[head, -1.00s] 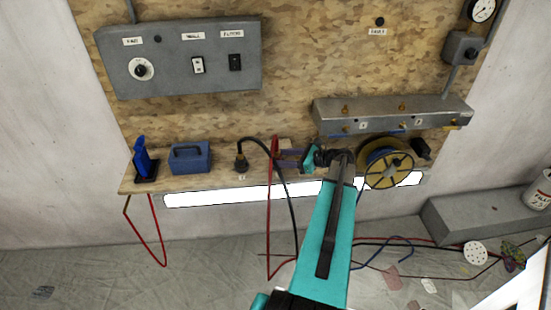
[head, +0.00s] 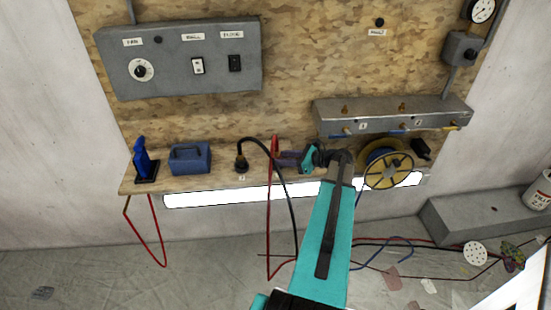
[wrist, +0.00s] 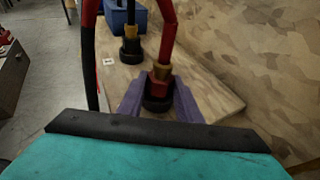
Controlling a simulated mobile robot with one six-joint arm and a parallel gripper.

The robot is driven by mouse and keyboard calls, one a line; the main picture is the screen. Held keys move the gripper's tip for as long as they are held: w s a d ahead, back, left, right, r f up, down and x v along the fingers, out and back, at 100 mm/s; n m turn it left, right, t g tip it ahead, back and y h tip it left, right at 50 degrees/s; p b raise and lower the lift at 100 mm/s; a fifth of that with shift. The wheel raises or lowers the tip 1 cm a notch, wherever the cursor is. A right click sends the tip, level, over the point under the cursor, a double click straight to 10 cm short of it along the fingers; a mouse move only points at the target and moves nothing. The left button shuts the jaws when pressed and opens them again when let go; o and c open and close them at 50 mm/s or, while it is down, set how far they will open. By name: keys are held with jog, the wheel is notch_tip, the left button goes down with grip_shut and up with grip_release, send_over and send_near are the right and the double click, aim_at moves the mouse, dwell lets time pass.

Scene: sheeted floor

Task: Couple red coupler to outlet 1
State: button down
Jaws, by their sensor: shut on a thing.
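My gripper (head: 280,158) is at the shelf, its purple fingers closed around the red coupler. In the wrist view the fingers (wrist: 160,100) sit on both sides of the red coupler (wrist: 161,75), which has a brass collar and a red hose rising from it. A dark round part shows below the coupler between the fingers; I cannot tell whether the coupler is clear of it. The grey outlet manifold (head: 330,112) is on the board to the right and above, with label 1 (head: 363,126) on its left part. Brass fittings and blue valve handles are along it.
A black coupler with a black hose (head: 241,164) stands left of my gripper. A yellow-rimmed reel (head: 388,170) is under the manifold. Red hose (head: 269,230) hangs before the shelf.

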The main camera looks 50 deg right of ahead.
aim_at(280, 156)
jog(key=shift+r+p, duration=1.55)
jog(key=shift+r, duration=0.7)
jog(key=shift+r+p, duration=1.4)
jog(key=shift+r, duration=0.6)
